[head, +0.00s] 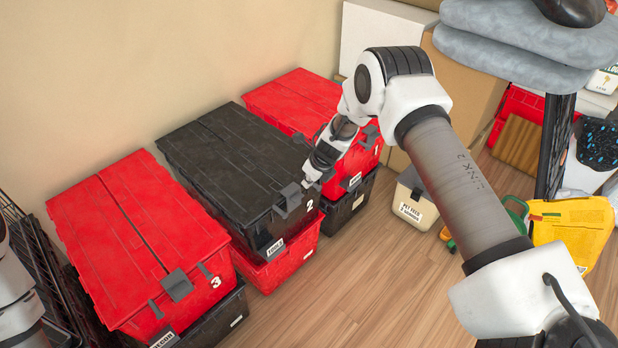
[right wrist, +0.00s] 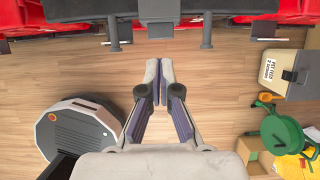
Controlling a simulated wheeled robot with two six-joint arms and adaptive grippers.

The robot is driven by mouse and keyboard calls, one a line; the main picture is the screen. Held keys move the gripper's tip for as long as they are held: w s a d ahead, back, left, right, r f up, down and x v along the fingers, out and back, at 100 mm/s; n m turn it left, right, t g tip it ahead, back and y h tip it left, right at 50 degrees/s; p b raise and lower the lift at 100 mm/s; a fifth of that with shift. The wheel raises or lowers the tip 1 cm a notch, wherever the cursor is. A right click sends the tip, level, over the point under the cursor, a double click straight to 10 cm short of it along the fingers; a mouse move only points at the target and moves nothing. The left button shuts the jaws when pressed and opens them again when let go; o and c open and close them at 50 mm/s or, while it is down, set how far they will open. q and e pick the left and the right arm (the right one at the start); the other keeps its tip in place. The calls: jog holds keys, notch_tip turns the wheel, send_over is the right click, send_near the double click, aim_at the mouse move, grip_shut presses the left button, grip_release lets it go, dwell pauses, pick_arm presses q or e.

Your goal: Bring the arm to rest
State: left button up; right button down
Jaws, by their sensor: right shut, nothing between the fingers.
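My right gripper (head: 308,183) is shut and empty, beside the front edge of the black tote. In the right wrist view its two fingers (right wrist: 159,68) meet at the tips over the floor, just short of a dark tote edge (right wrist: 190,12). My right arm reaches in from the lower right and bends at the wrist. Part of my left arm shows at the left edge of the head view; its gripper is out of sight.
A red tote marked 3 (head: 130,225), a black tote marked 2 (head: 235,165) and another red tote (head: 290,100) each sit on a lower tote, lids closed. A pet feed bin (head: 413,200) and a yellow bag (head: 570,225) stand right. Floor (head: 350,275) in front is clear.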

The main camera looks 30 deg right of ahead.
jog(key=shift+w+a+f, duration=0.1)
jog(key=shift+w+f, duration=0.05)
